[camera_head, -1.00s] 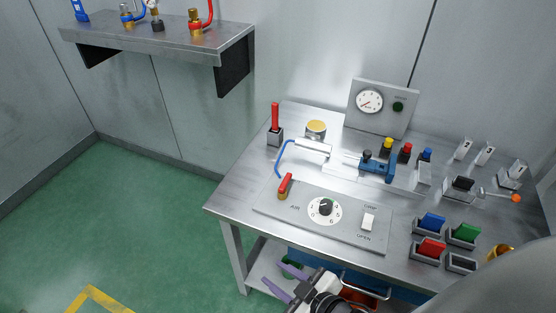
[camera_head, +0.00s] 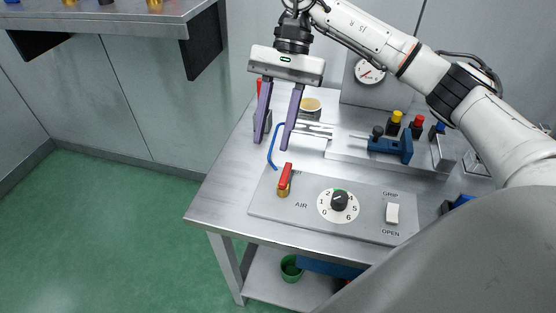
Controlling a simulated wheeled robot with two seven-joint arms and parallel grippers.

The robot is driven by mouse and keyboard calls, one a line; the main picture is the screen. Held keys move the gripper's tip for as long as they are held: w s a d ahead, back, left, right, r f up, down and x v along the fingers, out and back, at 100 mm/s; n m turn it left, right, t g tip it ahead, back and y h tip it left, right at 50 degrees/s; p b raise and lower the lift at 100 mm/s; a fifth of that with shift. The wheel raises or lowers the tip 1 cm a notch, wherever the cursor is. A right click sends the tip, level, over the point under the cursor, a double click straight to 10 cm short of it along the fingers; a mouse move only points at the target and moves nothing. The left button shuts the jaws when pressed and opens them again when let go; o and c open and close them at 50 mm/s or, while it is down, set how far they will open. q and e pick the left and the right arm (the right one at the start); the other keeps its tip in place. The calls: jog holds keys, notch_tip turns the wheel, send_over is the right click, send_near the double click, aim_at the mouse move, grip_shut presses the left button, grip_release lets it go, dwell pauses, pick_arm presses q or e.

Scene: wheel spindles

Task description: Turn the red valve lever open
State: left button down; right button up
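The red valve lever (camera_head: 285,177) sits on a brass valve at the left end of the grey control panel (camera_head: 268,207), beside the AIR label. The lever points up and slightly right in the picture, away from the table's front edge. My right gripper (camera_head: 271,146) comes in from the upper right and hangs above the table behind the lever. Its two purple fingers are apart with nothing between them, and they point down. The right fingertip is a little above the lever in the picture, apart from it. My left gripper is not in view.
A dial (camera_head: 338,206) and a white GRIP/OPEN switch (camera_head: 392,213) are on the panel. A blue hose (camera_head: 271,152) runs behind the lever. A blue clamp (camera_head: 392,147) and push buttons stand further back. A shelf (camera_head: 150,22) is at upper left.

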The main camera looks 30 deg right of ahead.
jog(key=h, duration=0.1)
send_near(286, 172)
notch_tip(286, 172, up, 2)
jog(key=shift+n+h, duration=0.3)
jog(key=b+x, duration=0.2)
jog(key=x, duration=0.6)
jog(key=shift+w+f, duration=0.15)
jog(key=shift+f, duration=0.1)
jog(key=shift+a+f, duration=0.25)
jog(key=shift+f, duration=0.25)
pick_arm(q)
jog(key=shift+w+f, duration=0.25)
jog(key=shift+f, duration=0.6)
pick_arm(e)
grip_shut()
